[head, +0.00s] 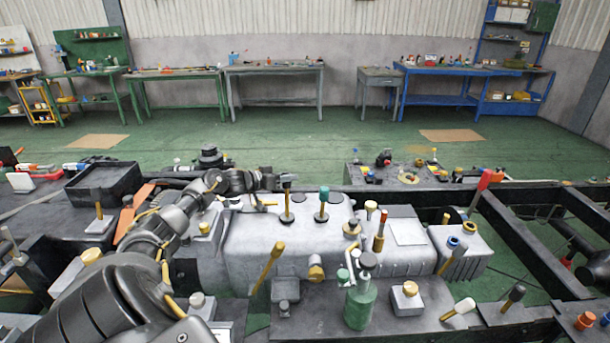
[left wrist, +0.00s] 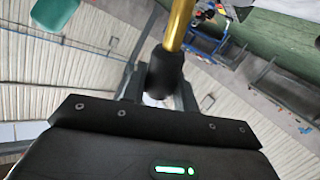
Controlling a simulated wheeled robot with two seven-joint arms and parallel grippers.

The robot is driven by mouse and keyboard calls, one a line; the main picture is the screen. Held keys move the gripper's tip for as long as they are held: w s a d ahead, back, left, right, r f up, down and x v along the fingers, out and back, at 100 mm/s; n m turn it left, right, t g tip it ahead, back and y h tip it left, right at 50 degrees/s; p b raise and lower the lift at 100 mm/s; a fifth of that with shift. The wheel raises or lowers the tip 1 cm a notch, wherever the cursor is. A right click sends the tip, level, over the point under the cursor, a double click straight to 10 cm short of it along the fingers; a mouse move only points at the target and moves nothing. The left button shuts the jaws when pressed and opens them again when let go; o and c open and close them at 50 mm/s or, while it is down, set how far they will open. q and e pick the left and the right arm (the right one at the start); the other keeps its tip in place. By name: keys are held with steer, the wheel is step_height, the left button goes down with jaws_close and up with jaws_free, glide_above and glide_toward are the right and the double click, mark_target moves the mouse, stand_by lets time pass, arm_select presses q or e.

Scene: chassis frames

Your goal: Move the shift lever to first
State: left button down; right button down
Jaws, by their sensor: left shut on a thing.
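A shift lever (head: 287,206) with a gold shaft stands in a dark boot on top of the grey gearbox housing (head: 262,240). My left gripper (head: 285,186) reaches in from the left and is shut on the lever's top. In the left wrist view the lever's dark knob (left wrist: 165,76) sits between the fingers, with its gold shaft (left wrist: 179,25) running up out of the picture. A second lever (head: 323,205) with a teal knob stands upright just to the right, apart from my gripper; its teal knob also shows in the left wrist view (left wrist: 53,13). My right gripper is not in view.
A green bottle (head: 360,303) and several gold-shafted handles stand in front of the housing. A red-tipped lever (head: 479,192) leans at the right. Dark frame rails surround the housing. Workbenches (head: 273,70) line the far wall, with open green floor before them.

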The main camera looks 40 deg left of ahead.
arm_select(q)
steer(key=shift+a, duration=0.1)
steer(key=c, duration=1.1)
jaws_free()
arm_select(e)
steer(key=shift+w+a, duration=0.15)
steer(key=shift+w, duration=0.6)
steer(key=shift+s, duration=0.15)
arm_select(q)
steer(key=shift+s+a+f, duration=0.1)
steer(key=shift+s, duration=0.45)
steer(key=shift+b+v, duration=0.7)
steer(key=shift+v, duration=4.15)
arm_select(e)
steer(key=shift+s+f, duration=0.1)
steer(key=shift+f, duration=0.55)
arm_select(q)
steer(key=shift+r, duration=0.25)
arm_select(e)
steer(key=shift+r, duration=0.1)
